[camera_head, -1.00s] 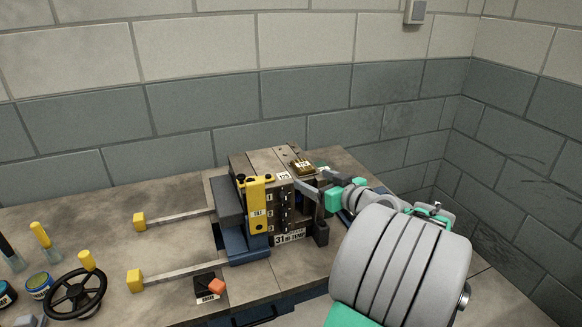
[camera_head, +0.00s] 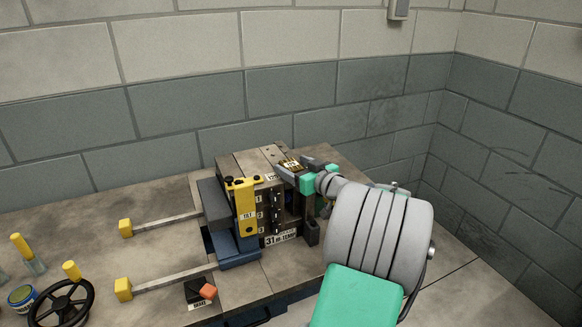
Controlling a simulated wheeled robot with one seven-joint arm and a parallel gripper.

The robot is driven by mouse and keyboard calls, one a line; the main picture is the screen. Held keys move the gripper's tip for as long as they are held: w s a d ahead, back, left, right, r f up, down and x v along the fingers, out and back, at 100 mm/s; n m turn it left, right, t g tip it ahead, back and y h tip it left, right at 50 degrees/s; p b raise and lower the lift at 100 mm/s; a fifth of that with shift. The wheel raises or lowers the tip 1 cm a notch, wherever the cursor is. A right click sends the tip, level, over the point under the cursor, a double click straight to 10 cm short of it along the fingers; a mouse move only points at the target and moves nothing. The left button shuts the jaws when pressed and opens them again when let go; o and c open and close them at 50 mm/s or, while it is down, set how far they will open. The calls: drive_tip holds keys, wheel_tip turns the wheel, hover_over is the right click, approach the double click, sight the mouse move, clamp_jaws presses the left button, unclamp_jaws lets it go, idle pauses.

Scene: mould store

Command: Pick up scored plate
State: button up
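The likely scored plate is a small brass-coloured plate (camera_head: 291,165) with a pale label, lying on top of the grey mould block (camera_head: 248,162) at its right side. My gripper (camera_head: 286,173) reaches in from the right, with its grey fingers at the plate and its green knuckles just to the right. The fingers partly cover the plate. I cannot tell whether they touch it or whether they are open or closed. The score on the plate is too small to make out.
Two rails with yellow ends (camera_head: 124,228) extend left. Block walls stand behind and right.

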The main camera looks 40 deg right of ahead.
clamp_jaws()
idle(0.6)
